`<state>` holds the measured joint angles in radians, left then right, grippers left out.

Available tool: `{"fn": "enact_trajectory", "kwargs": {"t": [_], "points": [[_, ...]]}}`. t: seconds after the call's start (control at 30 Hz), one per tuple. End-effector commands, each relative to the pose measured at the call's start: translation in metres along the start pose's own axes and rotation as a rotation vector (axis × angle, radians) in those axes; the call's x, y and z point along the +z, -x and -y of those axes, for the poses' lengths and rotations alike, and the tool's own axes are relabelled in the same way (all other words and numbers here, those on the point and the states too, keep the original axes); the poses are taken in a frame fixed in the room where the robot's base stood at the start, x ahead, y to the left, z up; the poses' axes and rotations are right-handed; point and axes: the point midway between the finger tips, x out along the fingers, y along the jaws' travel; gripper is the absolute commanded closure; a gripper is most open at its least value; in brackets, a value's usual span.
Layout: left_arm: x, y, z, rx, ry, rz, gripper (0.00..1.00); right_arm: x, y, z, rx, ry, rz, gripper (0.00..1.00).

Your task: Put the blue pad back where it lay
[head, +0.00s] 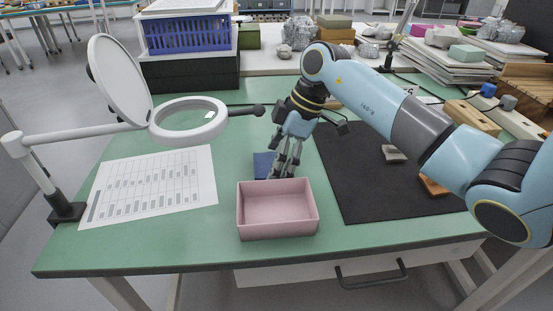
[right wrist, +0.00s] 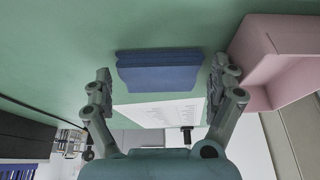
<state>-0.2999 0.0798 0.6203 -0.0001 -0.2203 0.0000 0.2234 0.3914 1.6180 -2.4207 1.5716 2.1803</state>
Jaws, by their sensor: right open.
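The blue pad (head: 263,164) lies on the green table just behind the pink box, partly hidden by my right gripper in the head view. In the right wrist view the blue pad (right wrist: 160,72) shows as a dark blue block between and beyond the open fingers. My right gripper (head: 284,172) is pointed down beside the pad, behind the pink box. Its two fingers (right wrist: 162,88) stand wide apart in the wrist view, and nothing is seen held between them. My left gripper is in neither view.
The empty pink box (head: 277,230) stands at the table's front edge, close to the gripper. A black mat (head: 370,205) with grey sherds (head: 393,153) lies to the right. A printed sheet (head: 150,187) and a magnifier lamp (head: 188,121) are on the left.

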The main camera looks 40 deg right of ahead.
Motion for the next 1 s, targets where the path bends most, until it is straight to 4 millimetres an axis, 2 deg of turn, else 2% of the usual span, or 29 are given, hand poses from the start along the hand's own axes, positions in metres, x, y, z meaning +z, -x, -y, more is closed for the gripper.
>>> {"fn": "enact_trajectory", "kwargs": {"t": [0.4,0.5,0.7,1.0], "points": [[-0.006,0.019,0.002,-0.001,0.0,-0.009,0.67,0.0,0.087,-0.001,0.004,0.003,0.004,0.08],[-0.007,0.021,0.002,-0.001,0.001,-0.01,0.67,0.0,0.103,-0.001,0.004,0.002,0.002,0.08],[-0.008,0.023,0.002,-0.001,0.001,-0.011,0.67,0.0,0.118,0.0,0.001,0.001,0.001,0.08],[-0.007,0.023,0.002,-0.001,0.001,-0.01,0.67,0.0,0.118,0.0,0.0,0.0,0.0,0.08]]}}
